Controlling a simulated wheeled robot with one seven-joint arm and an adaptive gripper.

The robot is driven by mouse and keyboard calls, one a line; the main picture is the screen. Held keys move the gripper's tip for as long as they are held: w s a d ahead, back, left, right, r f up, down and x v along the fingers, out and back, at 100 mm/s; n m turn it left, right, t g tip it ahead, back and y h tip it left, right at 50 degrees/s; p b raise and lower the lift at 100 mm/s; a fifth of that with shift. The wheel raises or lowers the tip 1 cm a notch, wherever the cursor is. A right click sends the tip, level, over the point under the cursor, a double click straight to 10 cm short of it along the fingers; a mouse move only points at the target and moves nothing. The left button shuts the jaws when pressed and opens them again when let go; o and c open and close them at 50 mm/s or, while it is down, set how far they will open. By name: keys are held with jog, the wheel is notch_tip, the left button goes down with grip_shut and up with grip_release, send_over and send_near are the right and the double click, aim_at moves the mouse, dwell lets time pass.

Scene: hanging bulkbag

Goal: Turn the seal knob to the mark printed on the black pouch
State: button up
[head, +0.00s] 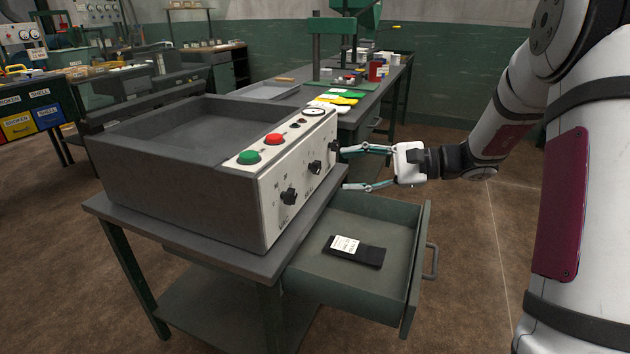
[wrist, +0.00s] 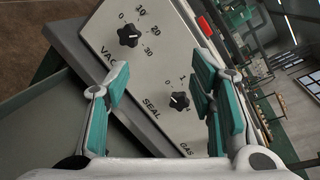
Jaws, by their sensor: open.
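The seal knob (head: 315,167) is the middle of three black knobs on the white front panel of a grey machine. In the wrist view the seal knob (wrist: 180,100) lies between my fingers, with "SEAL" printed beside it and small scale numbers around it. Its exact pointer setting is too small to tell. My gripper (head: 346,168) is open, with its fingertips in front of the panel and apart from the knob. The black pouch (head: 369,256) lies in the open drawer, its white label (head: 346,244) facing up. The label's print is too small to read.
The VAC knob (wrist: 129,35) is beside the seal knob; the gas knob (head: 334,146) is on the other side. Green (head: 249,157) and red (head: 274,139) buttons sit on top. The open green drawer (head: 421,262) juts out below my gripper.

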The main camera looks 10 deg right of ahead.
aim_at(319, 168)
jog(key=w+d+f+m+t+b, duration=0.2)
jog(key=w+d+f+m+t, duration=0.1)
jog(key=w+d+f+t, duration=0.25)
jog(key=shift+g, duration=0.65)
jog(key=b+x, duration=0.1)
jog(key=x, duration=0.3)
jog(key=b+x, duration=0.1)
jog(key=x, duration=0.3)
jog(key=b+x, duration=0.1)
jog(key=x, duration=0.3)
jog(key=shift+w+d+f, duration=0.15)
jog(key=shift+w+f, duration=0.05)
jog(key=shift+f, duration=0.1)
jog(key=c, duration=1.2)
